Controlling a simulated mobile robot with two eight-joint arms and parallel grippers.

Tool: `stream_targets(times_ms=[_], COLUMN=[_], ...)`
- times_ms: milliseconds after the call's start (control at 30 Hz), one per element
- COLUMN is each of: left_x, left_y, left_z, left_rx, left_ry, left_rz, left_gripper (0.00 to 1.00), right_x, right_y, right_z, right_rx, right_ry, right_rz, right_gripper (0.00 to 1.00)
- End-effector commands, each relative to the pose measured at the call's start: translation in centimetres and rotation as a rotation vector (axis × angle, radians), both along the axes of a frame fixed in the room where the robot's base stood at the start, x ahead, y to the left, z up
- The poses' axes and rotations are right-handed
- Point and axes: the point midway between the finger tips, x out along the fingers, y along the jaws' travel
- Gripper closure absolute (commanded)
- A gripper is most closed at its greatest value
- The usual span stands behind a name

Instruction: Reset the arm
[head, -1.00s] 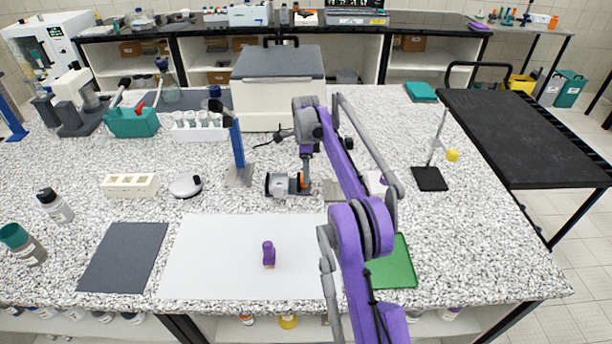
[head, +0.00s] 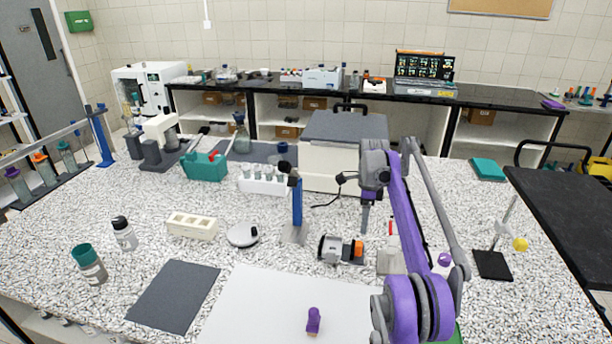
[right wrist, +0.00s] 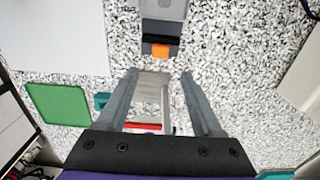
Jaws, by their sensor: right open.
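My right arm is purple and grey and rises from the bottom right in the head view. Its gripper (head: 365,226) points down above the bench, just behind and right of a small grey motor-like device with an orange end (head: 341,250). In the right wrist view the gripper (right wrist: 160,76) has its two grey fingers wide apart with nothing held between them. The orange-ended device (right wrist: 161,30) lies beyond the fingertips. A pale flat-based item (head: 391,262) with a red part stands right of the device; it shows below the open jaws (right wrist: 152,88). My left gripper is not in view.
A white box with a dark top (head: 345,127) stands behind the gripper. A blue post stand (head: 297,205) is left of it. A purple stopper-like item (head: 313,320) lies on a white sheet (head: 255,305) in front.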

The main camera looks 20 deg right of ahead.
Motion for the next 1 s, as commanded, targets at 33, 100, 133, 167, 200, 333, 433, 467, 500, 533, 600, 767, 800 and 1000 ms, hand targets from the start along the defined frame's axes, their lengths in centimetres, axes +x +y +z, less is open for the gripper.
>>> stream_targets(times_ms=[33, 100, 133, 167, 200, 333, 433, 467, 500, 533, 600, 767, 800, 1000], left_x=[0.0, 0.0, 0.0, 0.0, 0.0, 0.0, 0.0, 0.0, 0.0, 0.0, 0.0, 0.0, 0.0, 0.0], left_y=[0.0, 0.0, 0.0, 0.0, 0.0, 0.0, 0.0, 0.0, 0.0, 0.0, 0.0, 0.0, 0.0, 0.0], left_z=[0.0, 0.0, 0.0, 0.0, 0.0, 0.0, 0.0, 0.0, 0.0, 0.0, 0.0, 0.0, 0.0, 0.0], left_rx=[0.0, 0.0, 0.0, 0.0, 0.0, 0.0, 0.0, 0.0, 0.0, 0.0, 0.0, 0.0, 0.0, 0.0], left_ry=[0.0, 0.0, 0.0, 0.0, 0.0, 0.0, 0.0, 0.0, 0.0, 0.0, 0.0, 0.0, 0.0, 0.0], left_rz=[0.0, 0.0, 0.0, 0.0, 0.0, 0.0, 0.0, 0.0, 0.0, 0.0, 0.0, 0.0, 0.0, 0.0], left_gripper=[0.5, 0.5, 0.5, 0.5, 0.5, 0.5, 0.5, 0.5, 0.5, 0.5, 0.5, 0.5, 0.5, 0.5], right_x=[0.0, 0.0, -0.1, -0.2, -0.3, -1.4, -3.1, -3.8, -4.6, -5.4, -7.2, -12.1, -13.5, -20.8], right_y=[0.0, 0.2, 0.3, 0.6, 1.1, 3.7, 6.4, 7.2, 8.2, 9.0, 10.8, 14.7, 15.6, 19.5], right_z=[0.0, 0.1, 0.3, 0.5, 0.8, 2.7, 4.1, 4.5, 4.9, 5.1, 5.5, 5.5, 5.3, 2.8], right_rx=[0.0, 0.0, -0.001, -0.002, -0.005, -0.024, -0.048, -0.056, -0.068, -0.077, -0.101, -0.164, -0.182, -0.287], right_ry=[0.0, -0.002, -0.004, -0.008, -0.013, -0.05, -0.087, -0.099, -0.113, -0.123, -0.147, -0.197, -0.208, -0.258], right_rz=[0.0, 0.008, 0.017, 0.032, 0.062, 0.231, 0.412, 0.466, 0.538, 0.593, 0.72, 1.007, 1.079, 1.435], right_gripper=[0.32, 0.32, 0.32, 0.32, 0.32, 0.32, 0.32, 0.32, 0.32, 0.32, 0.32, 0.32, 0.32, 0.32])
